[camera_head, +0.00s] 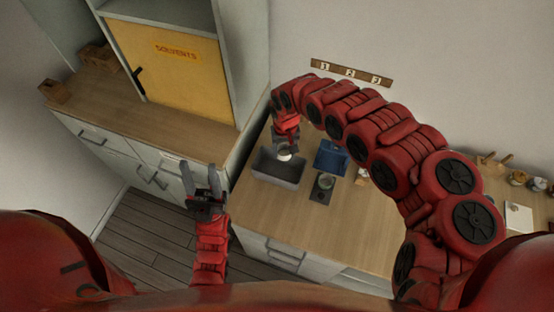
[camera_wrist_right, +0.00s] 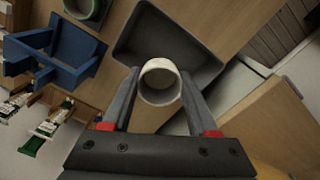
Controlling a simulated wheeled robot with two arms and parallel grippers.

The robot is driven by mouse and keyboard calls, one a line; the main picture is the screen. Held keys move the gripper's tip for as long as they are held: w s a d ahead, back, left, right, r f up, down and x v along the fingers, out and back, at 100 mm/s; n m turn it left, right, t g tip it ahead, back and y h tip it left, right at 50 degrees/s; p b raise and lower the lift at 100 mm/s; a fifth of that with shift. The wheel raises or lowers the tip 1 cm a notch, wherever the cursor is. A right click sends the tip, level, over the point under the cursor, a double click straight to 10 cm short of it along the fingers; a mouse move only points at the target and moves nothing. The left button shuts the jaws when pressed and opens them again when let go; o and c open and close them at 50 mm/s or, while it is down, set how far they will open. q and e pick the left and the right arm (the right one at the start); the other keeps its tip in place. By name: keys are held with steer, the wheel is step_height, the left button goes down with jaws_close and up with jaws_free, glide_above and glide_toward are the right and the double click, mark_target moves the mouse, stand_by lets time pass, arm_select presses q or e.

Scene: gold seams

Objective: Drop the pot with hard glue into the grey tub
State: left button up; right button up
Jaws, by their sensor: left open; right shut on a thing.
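The grey tub (camera_head: 284,181) stands on the wooden worktop in the head view. It also shows in the right wrist view (camera_wrist_right: 205,88), behind the pot. My right gripper (camera_head: 286,147) is shut on a small whitish round pot (camera_head: 284,156) over the tub. In the right wrist view the pot (camera_wrist_right: 160,95) sits between the two fingers of my right gripper (camera_wrist_right: 160,84), its round mouth facing the camera. Its contents cannot be made out clearly. My left gripper (camera_head: 199,172) is open and empty, out in front of the drawers on the left.
A blue holder (camera_head: 331,158) stands just right of the tub. A greenish jar (camera_head: 326,181) stands on a dark pad (camera_head: 320,195) near it. A yellow cabinet door marked SOLVENTS (camera_head: 175,70) is at the left. The worktop's front (camera_head: 300,228) is clear.

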steer(key=shift+d+f+b, duration=0.1)
steer(key=shift+f+b, duration=0.25)
steer(key=shift+f, duration=0.2)
step_height(320, 180, down, 5)
steer(key=b, duration=0.4)
steer(key=shift+r, duration=0.15)
steer(key=shift+s+r, duration=0.1)
steer(key=o, duration=1.4)
steer(key=shift+r, duration=0.15)
